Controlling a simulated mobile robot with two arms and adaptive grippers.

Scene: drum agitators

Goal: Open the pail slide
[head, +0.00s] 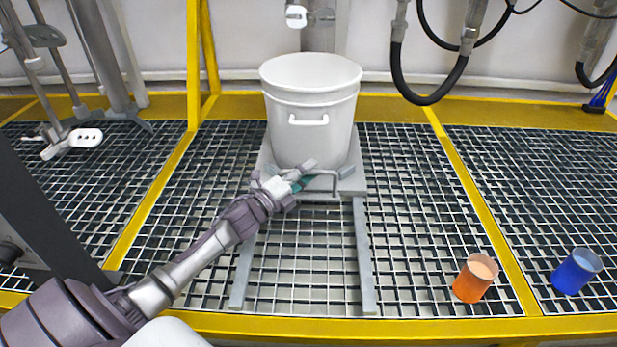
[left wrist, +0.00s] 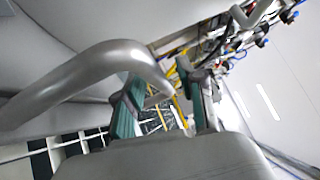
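A white pail (head: 311,110) stands upright on the grey plate of the pail slide (head: 357,160), at the back end of two grey rails on the grating. A bent grey handle (head: 334,182) sticks out at the plate's front. My left gripper (head: 306,176) is at the handle's left part, just in front of the pail. In the left wrist view the handle (left wrist: 85,80) curves large across the picture, its bend reaching the space between the green-padded fingers (left wrist: 160,85). A gap shows between the fingers, so the gripper looks open. Whether a finger touches the handle is unclear.
An orange cup (head: 475,278) and a blue cup (head: 576,271) stand at the front right. A yellow post (head: 193,65) rises left of the pail. Black hoses (head: 425,95) hang at the back right. The rails (head: 364,255) in front of the plate are clear.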

